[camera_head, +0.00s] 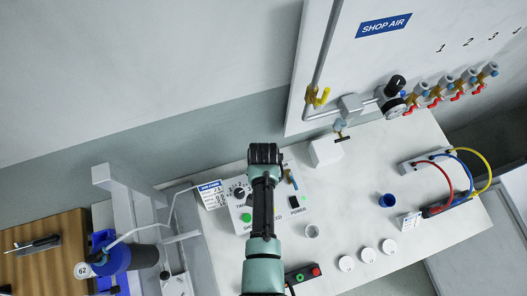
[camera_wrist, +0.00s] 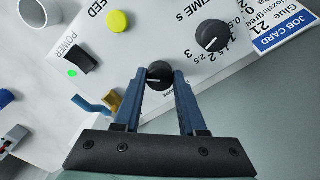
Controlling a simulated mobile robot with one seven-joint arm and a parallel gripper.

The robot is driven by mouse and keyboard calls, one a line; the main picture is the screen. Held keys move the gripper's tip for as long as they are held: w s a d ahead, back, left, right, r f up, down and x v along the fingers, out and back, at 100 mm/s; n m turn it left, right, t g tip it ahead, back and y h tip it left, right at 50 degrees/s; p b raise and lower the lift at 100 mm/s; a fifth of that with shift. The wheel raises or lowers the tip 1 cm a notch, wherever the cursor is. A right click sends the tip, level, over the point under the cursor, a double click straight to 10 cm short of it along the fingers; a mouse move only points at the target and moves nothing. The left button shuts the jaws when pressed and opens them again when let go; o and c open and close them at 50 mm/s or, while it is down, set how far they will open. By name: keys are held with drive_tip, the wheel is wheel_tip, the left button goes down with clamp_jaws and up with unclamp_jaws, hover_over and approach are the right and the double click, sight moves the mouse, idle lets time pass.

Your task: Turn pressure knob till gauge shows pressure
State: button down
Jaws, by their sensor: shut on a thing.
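A grey-white control box (camera_head: 233,207) sits on the bench, partly covered by my arm in the head view. In the wrist view, a small black knob (camera_wrist: 159,70) with a white pointer line stands near the box edge. My gripper (camera_wrist: 160,81) has its two blue fingers closed on this knob, one on each side. The knob's label is mostly hidden. In the head view my gripper's fingertips are hidden behind the hand. No gauge on the box can be made out.
Beside the gripped knob are a larger timer dial (camera_wrist: 213,36), a yellow button (camera_wrist: 117,21), and a power switch (camera_wrist: 82,62) with a lit green lamp. A blue bottle (camera_head: 112,260) and grey frame stand left. A white block (camera_head: 326,151) and cups stand right.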

drive_tip(key=m, duration=0.5)
drive_tip(key=shift+m+p, duration=0.4)
drive_tip(key=m, duration=0.4)
drive_tip(key=shift+m, duration=0.4)
drive_tip(key=shift+c, duration=2.4)
unclamp_jaws()
wheel_tip(320, 180, up, 13)
